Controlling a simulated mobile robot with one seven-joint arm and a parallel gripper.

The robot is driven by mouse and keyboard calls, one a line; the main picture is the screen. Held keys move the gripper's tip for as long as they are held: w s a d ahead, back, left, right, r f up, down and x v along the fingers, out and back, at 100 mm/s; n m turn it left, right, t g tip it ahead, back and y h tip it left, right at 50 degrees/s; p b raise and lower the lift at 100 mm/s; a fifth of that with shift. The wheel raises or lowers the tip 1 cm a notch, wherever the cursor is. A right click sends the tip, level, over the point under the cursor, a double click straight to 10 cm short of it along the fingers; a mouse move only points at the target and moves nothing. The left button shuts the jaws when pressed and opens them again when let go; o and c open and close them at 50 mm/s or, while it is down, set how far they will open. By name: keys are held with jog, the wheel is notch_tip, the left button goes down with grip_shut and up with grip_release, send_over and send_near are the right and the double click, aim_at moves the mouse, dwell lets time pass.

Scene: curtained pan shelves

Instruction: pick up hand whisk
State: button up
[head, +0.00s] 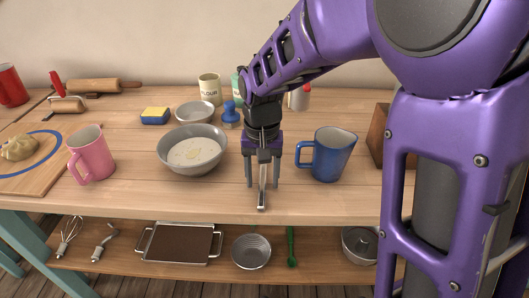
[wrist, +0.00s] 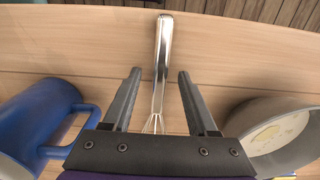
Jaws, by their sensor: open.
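A hand whisk lies on the table top near its front edge. Its silver handle (head: 262,198) points toward the front edge. In the wrist view the handle (wrist: 163,48) runs between my fingers, and the wires (wrist: 154,124) are partly hidden by my gripper's body. My gripper (head: 263,186) points down over the whisk, open, with one finger on each side of the handle. The wrist view shows gaps between the handle and both fingers (wrist: 160,73). I cannot tell how high the fingertips are. Another whisk (head: 70,232) lies on the lower shelf at the left.
A grey bowl of batter (head: 165,158) stands left of my gripper, and a blue jug (head: 333,155) stands close on the right. A pink mug (head: 91,155) is farther left. A small bowl (head: 195,112) and a blue-handled item (head: 230,114) stand behind. The table's front edge is close.

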grip_shut()
jog(key=shift+r, duration=0.15)
dwell(0.4)
notch_tip(320, 180, up, 10)
jog(key=p, duration=0.2)
jog(key=c, duration=0.7)
grip_release()
jog(key=shift+c, duration=0.2)
grip_shut()
